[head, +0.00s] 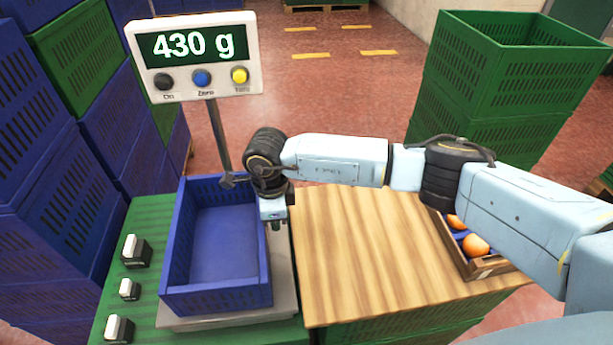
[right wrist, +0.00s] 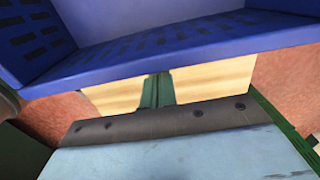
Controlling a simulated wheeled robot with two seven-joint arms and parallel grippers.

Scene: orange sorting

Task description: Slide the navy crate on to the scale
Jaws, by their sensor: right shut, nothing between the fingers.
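The navy crate (head: 222,300) is empty and upright on the pale platform of the scale (head: 285,285). Bare platform shows along the crate's right side and front edge. The scale's display (head: 195,45) reads 430 g. My right gripper (head: 276,224) is shut and empty, pointing down beside the crate's right wall near its back. Whether it touches the wall is unclear. In the right wrist view the crate's wall (right wrist: 190,45) fills the top, close to the gripper. My left gripper is not in view.
Several small black and white weights (head: 135,250) stand on the green surface left of the scale. Stacked green crates (head: 500,70) and blue crates (head: 40,210) stand around.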

